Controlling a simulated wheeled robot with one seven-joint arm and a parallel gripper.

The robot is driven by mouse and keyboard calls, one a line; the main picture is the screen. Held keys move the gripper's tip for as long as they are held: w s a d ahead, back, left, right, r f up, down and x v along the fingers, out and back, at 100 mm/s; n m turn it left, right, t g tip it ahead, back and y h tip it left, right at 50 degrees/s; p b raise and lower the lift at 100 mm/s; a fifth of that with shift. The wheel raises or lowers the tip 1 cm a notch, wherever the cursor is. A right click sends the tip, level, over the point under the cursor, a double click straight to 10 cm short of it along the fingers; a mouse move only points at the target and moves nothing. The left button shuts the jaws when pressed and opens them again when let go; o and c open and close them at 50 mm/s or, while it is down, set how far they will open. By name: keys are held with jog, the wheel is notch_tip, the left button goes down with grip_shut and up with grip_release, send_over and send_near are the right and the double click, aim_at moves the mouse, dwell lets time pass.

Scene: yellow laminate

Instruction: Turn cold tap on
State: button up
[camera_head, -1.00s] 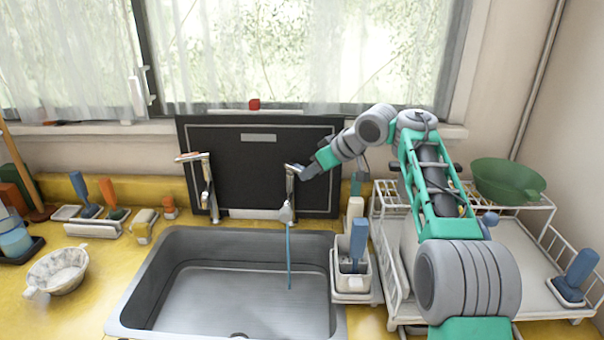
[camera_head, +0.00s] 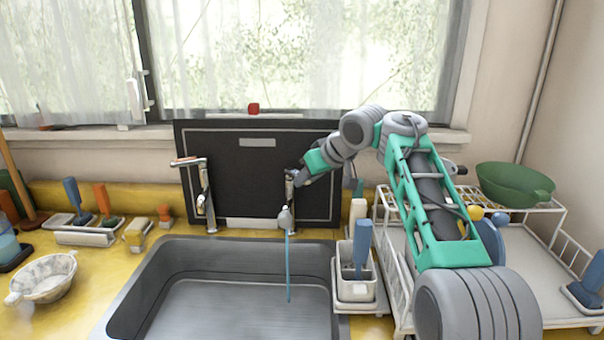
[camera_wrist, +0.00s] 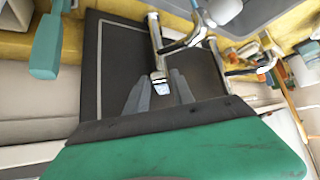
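The right tap (camera_head: 290,190), the one with a bluish handle top, stands at the back of the sink in the head view. A thin blue stream (camera_head: 289,270) runs down from its spout (camera_head: 285,217) into the sink. My gripper (camera_head: 299,179) is at this tap's handle, on its right side. In the wrist view my gripper (camera_wrist: 159,80) has its two fingers apart, with the tap handle's pale end (camera_wrist: 161,88) between or just beyond them. I cannot tell whether they touch it. The left tap (camera_head: 205,190) has a red-orange handle.
The steel sink (camera_head: 150,290) lies below the taps. A black board (camera_head: 255,170) stands behind them. A utensil holder (camera_head: 355,288) and a white dish rack (camera_head: 540,285) with a green colander (camera_head: 513,183) are on the right. Brushes and a bowl (camera_head: 45,277) are on the left.

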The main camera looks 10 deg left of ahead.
jog(key=shift+o, duration=0.5)
jog(key=p+v, duration=0.2)
jog(key=v, duration=0.5)
jog(key=shift+r+p, duration=0.1)
jog(key=shift+p, duration=0.2)
